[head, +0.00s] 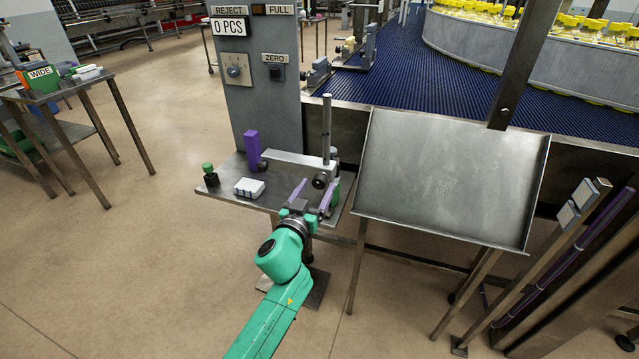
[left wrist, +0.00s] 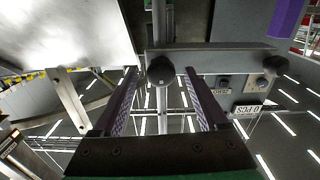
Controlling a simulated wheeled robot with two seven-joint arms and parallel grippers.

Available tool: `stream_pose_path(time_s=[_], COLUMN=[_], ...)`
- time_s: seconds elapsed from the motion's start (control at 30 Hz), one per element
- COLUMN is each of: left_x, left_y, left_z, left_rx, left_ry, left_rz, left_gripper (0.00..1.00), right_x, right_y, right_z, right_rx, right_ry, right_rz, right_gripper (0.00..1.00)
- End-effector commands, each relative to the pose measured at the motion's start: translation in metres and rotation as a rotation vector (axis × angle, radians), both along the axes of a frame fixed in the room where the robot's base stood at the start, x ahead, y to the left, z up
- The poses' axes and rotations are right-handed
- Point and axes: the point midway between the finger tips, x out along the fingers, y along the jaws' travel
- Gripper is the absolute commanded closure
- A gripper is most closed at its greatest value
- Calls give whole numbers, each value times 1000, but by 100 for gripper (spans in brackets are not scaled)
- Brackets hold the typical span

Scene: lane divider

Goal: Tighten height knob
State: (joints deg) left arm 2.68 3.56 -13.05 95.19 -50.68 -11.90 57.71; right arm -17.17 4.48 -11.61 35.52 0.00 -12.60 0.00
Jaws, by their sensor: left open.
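The black height knob (head: 320,181) sits on the front of a grey horizontal bar (head: 288,163) beside an upright metal post (head: 327,122). In the left wrist view the round knob (left wrist: 160,70) is centred between my finger ends. My left gripper (head: 314,190) reaches in from the front with its purple fingers apart. The fingers stand on either side of the knob's line, with gaps visible in the left wrist view (left wrist: 160,74). I cannot tell how far the knob is from the fingertips in depth. My right gripper is not in view.
A small metal table (head: 225,188) carries a purple block (head: 252,150), a white box (head: 249,188) and a green-topped black knob piece (head: 210,175). A tilted metal tray (head: 450,180) stands close on the right. A grey control column (head: 255,90) and a blue conveyor (head: 420,85) are behind.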

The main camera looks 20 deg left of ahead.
Motion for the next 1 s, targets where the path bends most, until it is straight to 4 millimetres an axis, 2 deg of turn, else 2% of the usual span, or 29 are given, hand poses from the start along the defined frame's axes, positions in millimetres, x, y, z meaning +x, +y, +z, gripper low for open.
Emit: stream_pose_path(time_s=[0.03,0.13,0.4,0.47,0.6,0.63,1.0], left_x=[9,20,23,23,23,23,23], left_y=[-1,-1,-1,-1,-1,-1,-2], left_z=[-1,-1,-1,-1,-1,-1,-1], left_rx=[-1,-1,-1,-1,-1,-1,46], left_ry=[-1,1,1,1,1,1,-2], left_rz=[0,1,1,0,0,0,0], left_gripper=[24,24,24,43,96,100,100], right_x=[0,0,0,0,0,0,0], right_y=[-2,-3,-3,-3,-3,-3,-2], right_z=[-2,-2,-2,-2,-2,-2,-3], right_rx=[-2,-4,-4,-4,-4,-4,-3], right_ry=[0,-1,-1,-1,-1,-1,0], right_rz=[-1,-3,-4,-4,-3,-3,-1], right_gripper=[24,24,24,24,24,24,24])
